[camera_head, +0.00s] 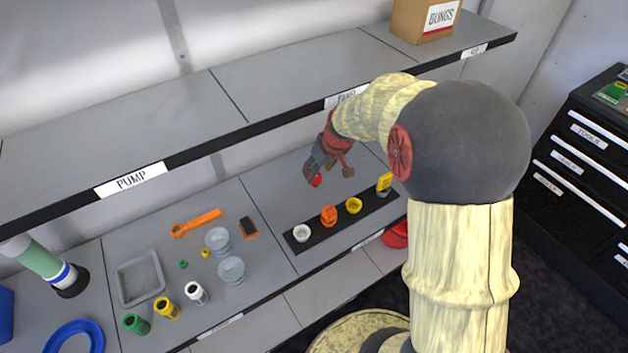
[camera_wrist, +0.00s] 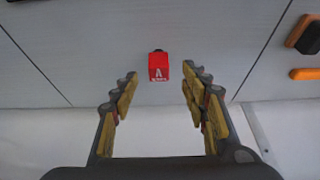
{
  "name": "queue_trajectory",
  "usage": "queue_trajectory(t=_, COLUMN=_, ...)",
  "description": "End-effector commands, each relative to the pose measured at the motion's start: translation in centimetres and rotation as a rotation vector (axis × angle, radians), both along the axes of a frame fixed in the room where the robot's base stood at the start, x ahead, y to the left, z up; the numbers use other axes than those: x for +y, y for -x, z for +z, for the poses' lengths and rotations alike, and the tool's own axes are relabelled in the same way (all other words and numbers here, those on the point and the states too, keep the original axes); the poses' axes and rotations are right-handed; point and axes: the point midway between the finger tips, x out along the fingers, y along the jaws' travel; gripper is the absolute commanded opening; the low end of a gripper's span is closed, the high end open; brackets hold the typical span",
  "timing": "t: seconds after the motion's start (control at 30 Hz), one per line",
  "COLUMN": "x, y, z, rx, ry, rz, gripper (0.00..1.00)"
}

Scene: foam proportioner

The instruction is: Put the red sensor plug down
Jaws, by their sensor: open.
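The red sensor plug (camera_wrist: 158,67) lies on the grey shelf surface in the wrist view, with a letter A on its red face and a dark end. In the head view the red plug (camera_head: 316,181) shows just below my gripper, behind the black strip. My gripper (camera_head: 328,172) is open, its yellow-padded fingers spread wide. In the wrist view my gripper (camera_wrist: 162,85) has its fingertips on either side of the line to the plug, and nothing is held between them. The plug appears beyond the fingertips; the exact gap is hard to tell.
A black strip (camera_head: 317,243) in front holds white, orange and yellow caps. An orange wrench (camera_head: 195,222), clear cups (camera_head: 231,270) and a grey tray frame (camera_head: 138,278) lie to the left. The upper shelf (camera_head: 285,79) overhangs behind my arm. Grey shelf around the plug is bare.

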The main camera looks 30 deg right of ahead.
Motion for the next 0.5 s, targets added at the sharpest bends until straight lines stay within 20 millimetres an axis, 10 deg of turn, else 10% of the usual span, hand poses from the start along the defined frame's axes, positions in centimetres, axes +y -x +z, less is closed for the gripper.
queue_trajectory(t=0.5, x=-0.1, y=-2.2, z=-4.7, rx=-0.001, ry=0.001, rz=0.0, gripper=0.45)
